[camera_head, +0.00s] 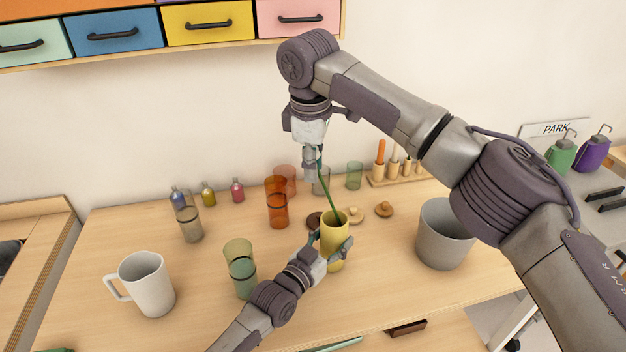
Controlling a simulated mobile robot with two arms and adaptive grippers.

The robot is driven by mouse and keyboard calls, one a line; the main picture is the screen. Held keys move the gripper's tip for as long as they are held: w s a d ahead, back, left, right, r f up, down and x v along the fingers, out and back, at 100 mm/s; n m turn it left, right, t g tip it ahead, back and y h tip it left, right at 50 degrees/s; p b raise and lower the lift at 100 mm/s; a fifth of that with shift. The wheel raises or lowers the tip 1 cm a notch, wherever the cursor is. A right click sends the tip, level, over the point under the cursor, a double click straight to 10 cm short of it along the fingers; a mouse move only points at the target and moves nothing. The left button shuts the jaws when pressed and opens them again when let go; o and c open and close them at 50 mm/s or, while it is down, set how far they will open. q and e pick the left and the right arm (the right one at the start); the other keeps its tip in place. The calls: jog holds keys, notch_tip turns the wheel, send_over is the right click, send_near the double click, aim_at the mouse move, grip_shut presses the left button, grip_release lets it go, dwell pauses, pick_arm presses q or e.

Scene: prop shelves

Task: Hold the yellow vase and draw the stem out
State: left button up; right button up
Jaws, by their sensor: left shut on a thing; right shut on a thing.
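The yellow vase (334,226) stands upright on the wooden table near its middle. My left gripper (331,248) is shut on the vase's body from the front left, covering part of it. A green stem (328,190) rises out of the vase's mouth, leaning to the upper left. My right gripper (314,160) is above the vase, pointing down, shut on the upper part of the stem. The stem's lower end is hidden inside the vase. Its top is partly hidden by the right gripper and arm.
A white mug (147,284) and green glasses (242,274) stand left of the vase. Orange glasses (277,211) stand behind it. A grey bin (443,236) stands to the right, below my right arm. Coloured drawers (207,22) hang above at the upper left.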

jog(key=shift+r, duration=0.3)
jog(key=shift+r, duration=3.45)
pick_arm(q)
jog(key=o, duration=1.1)
jog(key=shift+o, duration=0.2)
